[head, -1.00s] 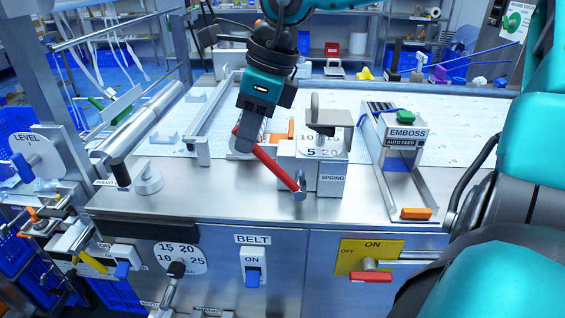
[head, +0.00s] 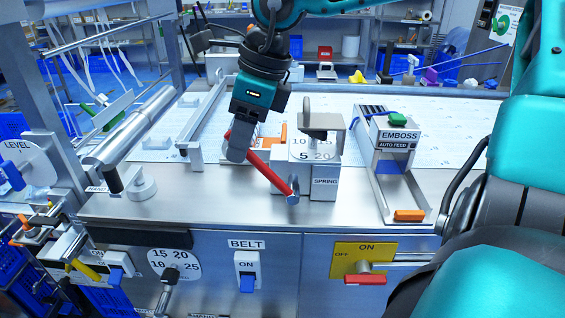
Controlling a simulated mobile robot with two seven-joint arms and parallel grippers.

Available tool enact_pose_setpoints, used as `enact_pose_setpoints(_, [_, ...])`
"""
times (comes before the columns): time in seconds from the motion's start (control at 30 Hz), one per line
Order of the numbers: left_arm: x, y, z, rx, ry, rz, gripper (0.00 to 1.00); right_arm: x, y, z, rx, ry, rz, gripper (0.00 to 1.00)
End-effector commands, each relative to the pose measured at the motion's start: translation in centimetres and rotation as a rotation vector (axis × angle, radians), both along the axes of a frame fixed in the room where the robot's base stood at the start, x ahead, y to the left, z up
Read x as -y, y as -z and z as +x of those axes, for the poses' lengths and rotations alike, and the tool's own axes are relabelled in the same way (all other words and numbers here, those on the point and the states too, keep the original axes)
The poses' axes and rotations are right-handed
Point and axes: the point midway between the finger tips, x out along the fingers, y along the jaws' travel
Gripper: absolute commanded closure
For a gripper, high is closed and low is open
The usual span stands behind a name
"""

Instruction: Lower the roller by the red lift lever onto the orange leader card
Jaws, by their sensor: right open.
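My right gripper (head: 238,151) points down at the lever's upper part, which passes behind the fingers. The gripper is open, and I cannot tell whether it touches the lever. An orange piece (head: 283,134), perhaps the leader card, shows in part behind the lever and the box. The roller cannot be made out clearly; the gripper and box cover that area. My left gripper is not in view.
The EMBOSS feeder (head: 394,140) stands to the right, with an orange block (head: 409,215) at its front end. A long metal cylinder (head: 135,132) lies at left. The steel deck (head: 225,208) in front of the lever is clear.

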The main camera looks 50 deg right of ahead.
Motion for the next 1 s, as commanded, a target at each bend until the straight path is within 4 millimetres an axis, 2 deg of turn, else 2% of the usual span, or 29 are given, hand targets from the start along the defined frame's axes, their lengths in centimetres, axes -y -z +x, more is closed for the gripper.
enact_pose_setpoints(0.27, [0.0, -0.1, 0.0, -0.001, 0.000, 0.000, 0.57, 0.0, -0.2, 0.0, 0.002, 0.000, 0.001, 0.55])
enact_pose_setpoints(1.0, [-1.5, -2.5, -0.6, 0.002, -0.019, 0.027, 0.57, 1.2, -5.9, -1.3, 0.004, 0.000, 0.002, 0.55])
